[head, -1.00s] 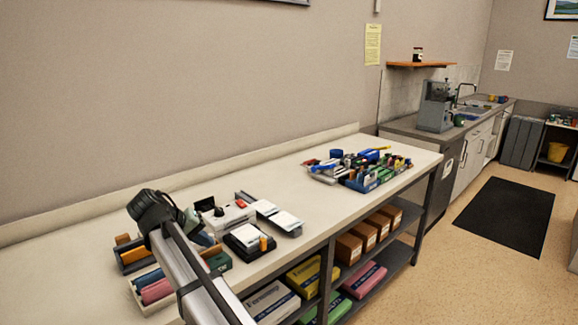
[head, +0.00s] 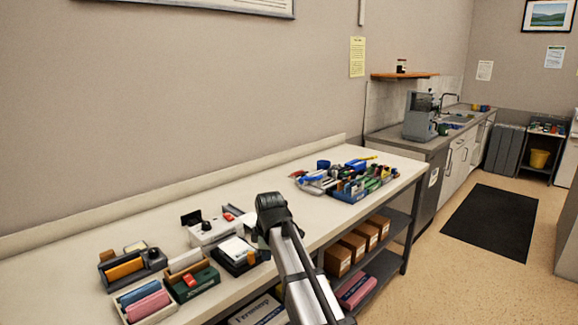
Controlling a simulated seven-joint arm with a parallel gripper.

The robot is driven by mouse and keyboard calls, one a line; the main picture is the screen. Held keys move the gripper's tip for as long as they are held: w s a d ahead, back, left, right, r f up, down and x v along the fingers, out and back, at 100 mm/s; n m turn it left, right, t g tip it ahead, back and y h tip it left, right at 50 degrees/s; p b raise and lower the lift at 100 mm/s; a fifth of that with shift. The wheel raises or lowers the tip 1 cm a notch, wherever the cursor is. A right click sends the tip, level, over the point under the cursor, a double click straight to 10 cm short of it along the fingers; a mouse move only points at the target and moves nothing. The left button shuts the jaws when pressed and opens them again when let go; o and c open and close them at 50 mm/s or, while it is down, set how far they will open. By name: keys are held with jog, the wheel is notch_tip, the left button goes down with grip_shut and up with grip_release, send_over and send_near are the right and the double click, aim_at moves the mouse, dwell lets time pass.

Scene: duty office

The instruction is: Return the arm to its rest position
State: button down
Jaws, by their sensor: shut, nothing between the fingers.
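My arm reaches up from the bottom of the head view. Its dark end with my gripper (head: 270,212) is above the front edge of the long white-topped bench (head: 150,224). The fingers are small and partly hidden behind the dark end, and nothing shows held in them. The arm hides part of the bench's front edge and part of the lower shelf.
Left of my arm on the bench are a black-and-white card holder (head: 238,252), a green box (head: 190,283) and a tray of blue and pink rolls (head: 145,302). Trays of tools (head: 350,181) stand at the far end. Brown boxes (head: 352,247) sit on the shelf below.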

jog(key=w+d+f+m+t+y, duration=0.1)
jog(key=w+d, duration=0.3)
jog(key=d, duration=0.3)
jog(key=w+d+f+t, duration=0.2)
jog(key=w+d, duration=0.1)
jog(key=d, duration=0.3)
jog(key=s+d+f+m+g, duration=0.2)
jog(key=s+f, duration=0.2)
jog(key=f, duration=0.5)
jog(key=s+d+f+m+g, duration=0.1)
jog(key=s+f+m, duration=0.1)
jog(key=s+f, duration=0.5)
jog(key=s+d+f+m+g, duration=0.2)
jog(key=f, duration=0.9)
jog(key=s+d+f+m+g, duration=0.2)
jog(key=s+f, duration=0.6)
jog(key=s, duration=0.6)
jog(key=s+d+f+m+g+h, duration=0.1)
jog(key=s+f+m, duration=0.4)
jog(key=s, duration=1)
jog(key=s+d+f+m+g+h, duration=0.1)
jog(key=s+f+m+g, duration=0.3)
jog(key=s+f, duration=0.7)
jog(key=s+d+g, duration=0.1)
jog(key=s, duration=0.3)
jog(key=shift+d+f, duration=0.25)
jog(key=shift+d, duration=0.15)
